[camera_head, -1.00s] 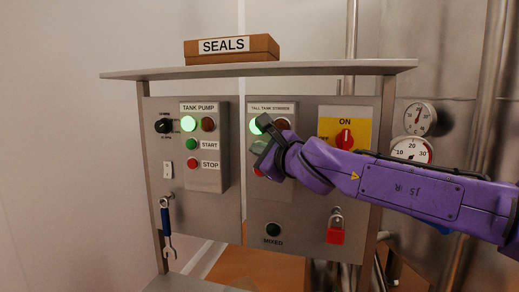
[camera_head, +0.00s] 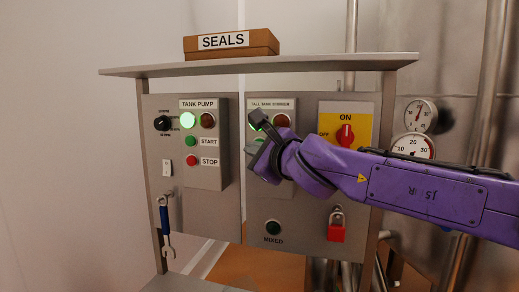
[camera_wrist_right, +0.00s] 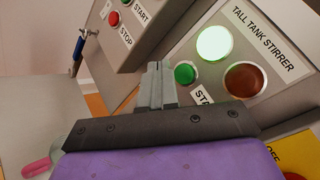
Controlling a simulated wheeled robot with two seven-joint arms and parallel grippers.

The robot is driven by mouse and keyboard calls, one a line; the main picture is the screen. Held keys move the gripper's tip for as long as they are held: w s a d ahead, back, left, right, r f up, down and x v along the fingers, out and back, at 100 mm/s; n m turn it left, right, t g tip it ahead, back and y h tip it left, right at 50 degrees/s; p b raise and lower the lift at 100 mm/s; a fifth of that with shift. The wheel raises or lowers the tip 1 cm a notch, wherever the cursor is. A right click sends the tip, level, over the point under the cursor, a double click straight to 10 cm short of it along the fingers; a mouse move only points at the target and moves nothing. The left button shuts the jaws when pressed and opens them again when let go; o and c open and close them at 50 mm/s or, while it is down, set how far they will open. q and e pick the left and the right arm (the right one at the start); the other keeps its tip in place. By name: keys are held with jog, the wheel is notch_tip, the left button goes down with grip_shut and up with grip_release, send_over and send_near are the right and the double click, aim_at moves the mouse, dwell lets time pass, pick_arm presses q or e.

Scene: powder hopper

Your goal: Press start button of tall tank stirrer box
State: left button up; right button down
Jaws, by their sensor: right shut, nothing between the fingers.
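The tall tank stirrer box (camera_head: 286,104) is on the panel, right of the tank pump box. In the right wrist view its label (camera_wrist_right: 270,42) reads TALL TANK STIRRER. Its green lamp (camera_wrist_right: 214,43) glows brightly, and the red-brown lamp (camera_wrist_right: 245,79) is dark. The green start button (camera_wrist_right: 186,73) shows just right of my shut fingertips. I cannot tell whether they touch it. My right gripper (camera_head: 251,149) is shut and empty in front of the box; it also shows in the wrist view (camera_wrist_right: 155,66). The arm hides the box's lower part. My left gripper is out of view.
The tank pump box (camera_head: 205,177) has a lit green lamp, a start button and a stop button. A yellow switch plate (camera_head: 359,110), a red padlock (camera_head: 336,233) and a MIXED button (camera_head: 273,228) are nearby. A SEALS box (camera_head: 232,44) sits on the shelf above.

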jog(key=s, duration=0.1)
jog(key=s+a, duration=0.1)
jog(key=s, duration=0.1)
jog(key=shift+b, duration=0.35)
